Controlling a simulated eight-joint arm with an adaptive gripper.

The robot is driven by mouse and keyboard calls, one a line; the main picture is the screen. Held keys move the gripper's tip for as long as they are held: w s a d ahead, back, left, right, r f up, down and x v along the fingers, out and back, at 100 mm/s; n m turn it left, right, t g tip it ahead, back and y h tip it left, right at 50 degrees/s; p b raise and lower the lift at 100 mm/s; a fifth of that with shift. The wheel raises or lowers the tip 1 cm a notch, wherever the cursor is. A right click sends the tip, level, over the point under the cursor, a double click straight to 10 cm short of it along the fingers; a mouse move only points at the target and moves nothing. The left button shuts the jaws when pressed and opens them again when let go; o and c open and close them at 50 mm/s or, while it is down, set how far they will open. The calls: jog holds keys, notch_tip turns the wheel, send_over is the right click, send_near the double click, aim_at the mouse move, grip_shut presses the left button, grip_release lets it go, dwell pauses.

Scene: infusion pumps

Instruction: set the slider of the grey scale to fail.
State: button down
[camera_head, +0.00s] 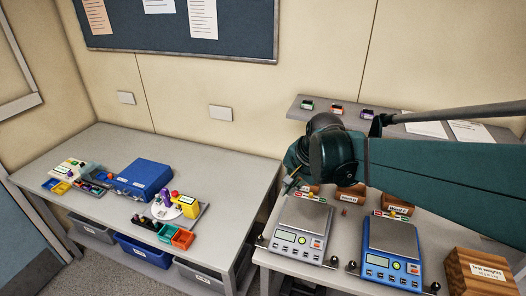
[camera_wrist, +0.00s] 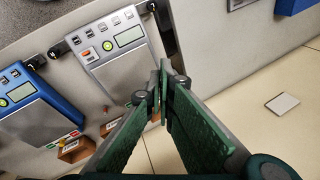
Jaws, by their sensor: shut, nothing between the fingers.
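The grey scale (camera_head: 301,220) stands on the right-hand bench, with its display and buttons on the near side. A small coloured strip (camera_head: 312,196) with a knob lies along its far edge; its setting is too small to read. The grey scale also shows in the wrist view (camera_wrist: 124,75), where my gripper's fingers partly cover its right edge and far end. My gripper (camera_head: 289,184) is in the air at the far left of the grey scale in the head view. In the wrist view its fingertips (camera_wrist: 160,75) are together and empty.
A blue scale (camera_head: 391,240) stands right of the grey one, with its own coloured strip (camera_head: 391,214). Wooden blocks (camera_head: 351,192) stand behind the scales. A wooden test weights box (camera_head: 480,274) is at the right. A gap separates the left bench (camera_head: 232,165).

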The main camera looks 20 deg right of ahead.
aim_at(311, 195)
jog(key=d+f+m+p, duration=0.1)
jog(key=d+f+m, duration=0.2)
jog(key=d+m, duration=0.2)
jog(key=w+d+f+m+y+p, duration=0.1)
jog(key=d+f+m, duration=0.3)
jog(key=d, duration=0.8)
jog(key=w+d+f+m+g+y+p, duration=0.1)
jog(key=d+f+m+p, duration=0.1)
jog(key=d+m, duration=0.4)
jog(key=shift+d+f+p, duration=0.35)
jog(key=shift+d+f, duration=0.45)
jog(key=shift+d, duration=0.65)
jog(key=shift+f, duration=0.15)
jog(key=shift+x, duration=4.7)
jog(key=shift+w+a+f+p, duration=0.1)
jog(key=shift+w+a+p, duration=0.1)
jog(key=shift+w+a, duration=0.55)
jog(key=shift+w+a+f+p, duration=0.15)
jog(key=shift+w+a, duration=0.4)
jog(key=shift+w, duration=0.35)
jog(key=shift+w+a, duration=0.1)
